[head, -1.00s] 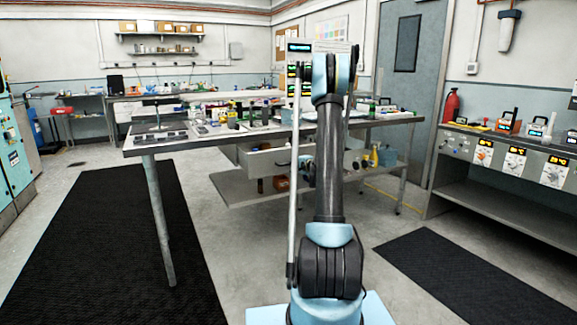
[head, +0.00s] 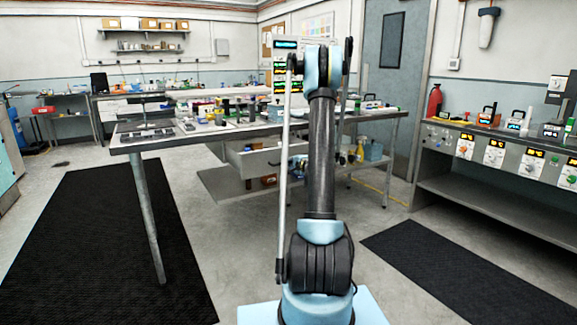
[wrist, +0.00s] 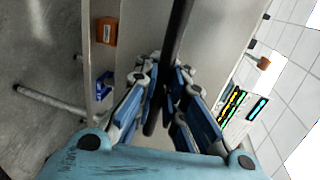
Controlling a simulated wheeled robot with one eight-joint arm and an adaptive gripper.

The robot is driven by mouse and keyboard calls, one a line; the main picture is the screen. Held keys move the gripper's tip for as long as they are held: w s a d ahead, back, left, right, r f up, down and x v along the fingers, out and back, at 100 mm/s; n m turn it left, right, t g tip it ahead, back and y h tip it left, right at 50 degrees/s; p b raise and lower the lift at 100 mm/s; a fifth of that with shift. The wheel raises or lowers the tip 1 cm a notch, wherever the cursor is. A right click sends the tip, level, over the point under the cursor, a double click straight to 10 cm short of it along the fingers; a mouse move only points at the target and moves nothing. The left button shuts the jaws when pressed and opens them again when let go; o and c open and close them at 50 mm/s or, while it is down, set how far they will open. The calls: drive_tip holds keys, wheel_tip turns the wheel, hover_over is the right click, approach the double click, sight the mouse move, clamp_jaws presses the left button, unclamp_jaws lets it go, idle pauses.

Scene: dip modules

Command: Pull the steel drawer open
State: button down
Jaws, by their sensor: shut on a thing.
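The steel drawer (head: 254,160) is a pale grey box front under the bench top in the head view, partly hidden behind my arm. In the wrist view, which is turned on its side, its pale front (wrist: 222,45) fills the upper middle. A long dark bar handle (wrist: 181,25) runs down from the top edge across that front. My gripper (wrist: 166,98) has its blue and black fingers closed around the bar. My arm hides the gripper in the head view. How far the drawer stands out from the bench is hard to tell.
The bench top (head: 135,147) carries many small items above. A lower shelf (head: 225,187) holds an orange box (wrist: 105,31) and a blue item (wrist: 104,84). A console (head: 490,150) stands at right. Floor around the dark mats (head: 110,240) is clear.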

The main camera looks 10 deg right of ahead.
drive_tip(key=shift+s+a, duration=0.1)
drive_tip(key=shift+a, duration=0.2)
drive_tip(key=c, duration=1.8)
unclamp_jaws()
drive_tip(key=shift+c, duration=0.2)
drive_tip(key=shift+o, duration=0.9)
drive_tip(key=shift+d, duration=0.1)
drive_tip(key=v, duration=1.1)
drive_tip(key=shift+s, duration=0.4)
